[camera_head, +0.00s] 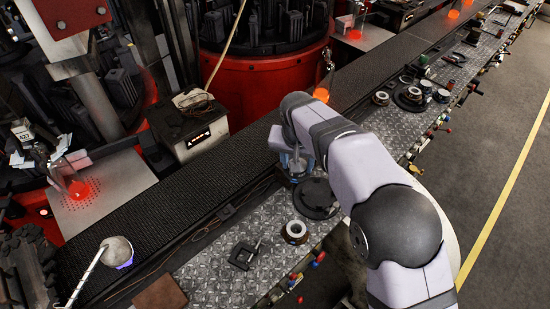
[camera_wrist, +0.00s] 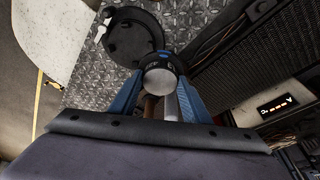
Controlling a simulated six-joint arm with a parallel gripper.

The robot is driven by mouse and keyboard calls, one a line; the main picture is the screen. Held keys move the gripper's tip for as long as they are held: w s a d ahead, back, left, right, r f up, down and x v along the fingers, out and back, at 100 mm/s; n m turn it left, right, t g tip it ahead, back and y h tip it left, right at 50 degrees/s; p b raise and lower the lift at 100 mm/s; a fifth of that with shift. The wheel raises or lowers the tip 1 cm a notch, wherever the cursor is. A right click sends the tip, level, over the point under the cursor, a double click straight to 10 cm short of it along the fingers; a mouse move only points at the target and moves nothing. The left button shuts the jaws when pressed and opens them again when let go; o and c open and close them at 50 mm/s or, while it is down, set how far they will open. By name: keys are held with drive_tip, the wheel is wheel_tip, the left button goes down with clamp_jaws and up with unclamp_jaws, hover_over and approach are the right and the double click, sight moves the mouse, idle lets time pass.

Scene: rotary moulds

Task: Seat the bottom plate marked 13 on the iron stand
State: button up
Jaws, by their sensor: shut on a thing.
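My gripper (camera_wrist: 160,92) is shut on a small round part with a dark rim and a pale metal face, which I take to be the bottom plate (camera_wrist: 160,78). Its blue fingers stand on either side of it. A small mark on its rim is too blurred to read as 13. In the head view the stand (camera_head: 316,205) lies on the tread-plate bench, just below and right of my gripper (camera_head: 296,165). The held plate is mostly hidden there, and I cannot tell whether it touches the stand.
A metal ring (camera_head: 295,231) and a dark square clamp-like tool (camera_head: 243,256) lie on the tread-plate bench (camera_head: 205,275) in front. More round parts (camera_head: 410,97) stand further along. A dark conveyor (camera_head: 215,160) runs behind. Coloured valve handles line the bench's front edge.

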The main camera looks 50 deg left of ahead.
drive_tip(key=w+d+r+p, duration=0.2)
drive_tip(key=w+d+p, duration=0.1)
drive_tip(key=w+d, duration=0.1)
drive_tip(key=shift+w+d, duration=0.25)
drive_tip(key=shift+d, duration=0.55)
drive_tip(key=shift+f, duration=0.25)
drive_tip(key=shift+f+b, duration=3.1)
drive_tip(key=shift+f, duration=1.15)
drive_tip(key=shift+f+b, duration=0.7)
drive_tip(key=shift+f, duration=0.35)
